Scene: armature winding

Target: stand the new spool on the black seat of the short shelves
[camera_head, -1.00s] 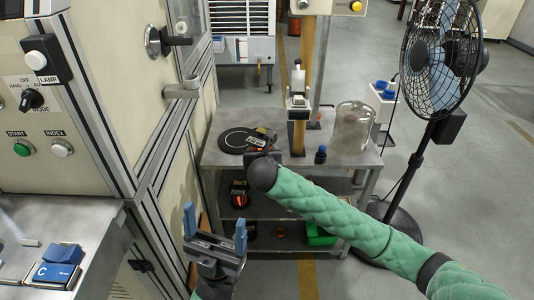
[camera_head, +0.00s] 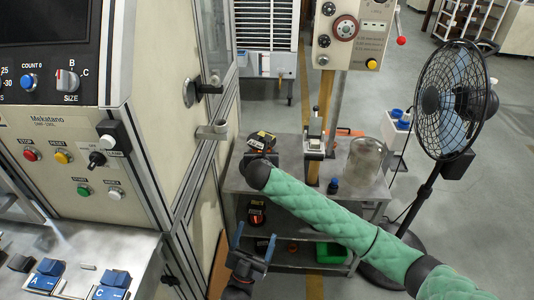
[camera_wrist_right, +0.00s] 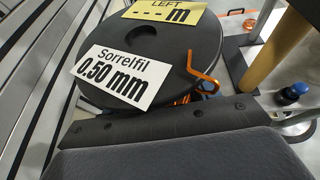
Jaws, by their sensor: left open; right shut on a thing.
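The new spool has a dark top with a yellow tag and shows in the head view (camera_head: 262,141) at the back left of the short shelves' top (camera_head: 290,147). In the right wrist view its black flange (camera_wrist_right: 150,42) carries a white "Sorrelfil 0.50 mm" label, with orange wire at its side. My right gripper (camera_head: 257,160) is shut on it, mostly hidden by its own arm. I cannot make out the black seat now, nor whether the spool touches it. My left gripper (camera_head: 255,243) is open and empty, low in front of the shelves.
Dark spools (camera_head: 257,214) and a green bin (camera_head: 331,253) are on lower levels. A machine cabinet (camera_head: 150,125) closes the left side; a fan (camera_head: 446,100) stands at right.

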